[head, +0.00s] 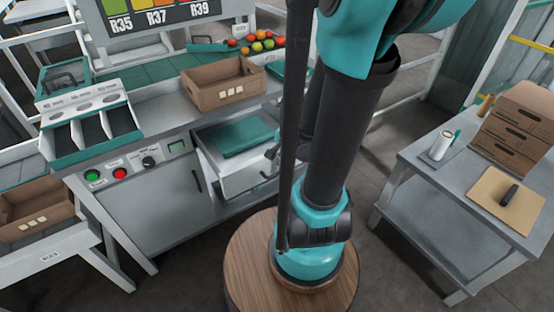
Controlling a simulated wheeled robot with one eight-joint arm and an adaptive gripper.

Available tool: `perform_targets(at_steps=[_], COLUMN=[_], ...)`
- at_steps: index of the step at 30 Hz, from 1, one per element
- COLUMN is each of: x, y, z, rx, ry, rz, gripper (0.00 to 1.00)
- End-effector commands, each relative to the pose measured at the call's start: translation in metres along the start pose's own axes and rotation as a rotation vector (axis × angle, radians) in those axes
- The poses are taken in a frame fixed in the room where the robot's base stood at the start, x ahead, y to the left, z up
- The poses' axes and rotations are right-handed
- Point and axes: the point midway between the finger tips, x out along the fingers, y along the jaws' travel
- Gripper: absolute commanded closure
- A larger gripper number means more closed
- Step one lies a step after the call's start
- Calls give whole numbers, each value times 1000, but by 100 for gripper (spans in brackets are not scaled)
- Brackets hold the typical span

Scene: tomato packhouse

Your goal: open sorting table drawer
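The sorting table (160,112) is grey and stands at the left and middle. Its white drawer (232,183) is under the tabletop, left of my arm. The drawer stands pulled out, and its open top shows a teal thing (236,138) inside. My gripper (272,154) shows only as a small dark part at the drawer's right side, beside my arm. My arm hides most of it and the drawer's right end. I cannot tell whether the fingers are open or shut, or whether they touch the drawer.
A side table (420,150) with cartons (515,128) stands at the right. Bare floor lies between.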

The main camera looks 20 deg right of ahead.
Motion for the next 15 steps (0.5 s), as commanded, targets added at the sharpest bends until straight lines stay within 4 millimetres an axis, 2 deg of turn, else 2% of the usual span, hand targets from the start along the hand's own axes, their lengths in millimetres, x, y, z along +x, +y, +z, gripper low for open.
perform_targets(at_steps=[6,15], x=[-2,-2], y=[9,9], z=[0,0], rx=[0,0], ry=[0,0], rz=[0,0], gripper=[100,100])
